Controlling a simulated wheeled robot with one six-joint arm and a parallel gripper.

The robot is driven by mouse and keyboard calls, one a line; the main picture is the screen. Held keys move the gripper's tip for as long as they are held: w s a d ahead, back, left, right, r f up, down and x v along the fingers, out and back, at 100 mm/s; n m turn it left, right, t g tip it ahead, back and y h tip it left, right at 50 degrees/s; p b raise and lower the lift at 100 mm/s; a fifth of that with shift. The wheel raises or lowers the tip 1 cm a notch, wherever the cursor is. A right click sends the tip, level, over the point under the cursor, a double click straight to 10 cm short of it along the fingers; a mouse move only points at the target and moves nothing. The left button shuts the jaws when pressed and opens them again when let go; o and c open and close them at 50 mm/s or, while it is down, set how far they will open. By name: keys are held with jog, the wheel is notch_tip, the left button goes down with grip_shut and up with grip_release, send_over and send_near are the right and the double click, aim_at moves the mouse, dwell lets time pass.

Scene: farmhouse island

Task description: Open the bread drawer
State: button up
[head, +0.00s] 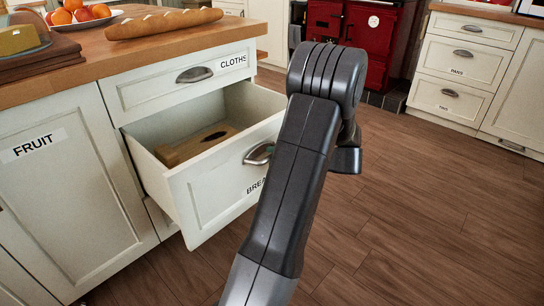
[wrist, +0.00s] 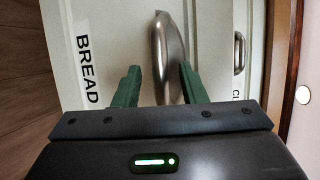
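The bread drawer (head: 215,185) is pulled well out of the white island, below the closed cloths drawer. Its label, partly covered by my arm in the head view, reads BREAD in the wrist view. Its metal cup handle (head: 258,153) shows at the left of my arm. In the wrist view the handle (wrist: 165,60) lies between the green fingers of my gripper (wrist: 158,85). The fingers are spread, with a clear gap on the left; the right one is close to the handle, and I cannot tell whether it touches. My arm hides the gripper in the head view.
A wooden item (head: 197,146) lies inside the drawer. The cloths drawer (head: 180,83) is above and the fruit cupboard (head: 70,190) at the left. A baguette (head: 163,23) lies on the wooden worktop. Wooden floor (head: 420,220) is clear to the right.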

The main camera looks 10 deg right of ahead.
jog(key=p+v, duration=0.3)
jog(key=v, duration=0.9)
jog(key=shift+w+a, duration=0.1)
jog(key=b+x, duration=0.4)
jog(key=x, duration=0.9)
jog(key=shift+a+f, duration=0.1)
jog(key=shift+a, duration=0.05)
jog(key=shift+w+a, duration=0.35)
jog(key=shift+w, duration=0.1)
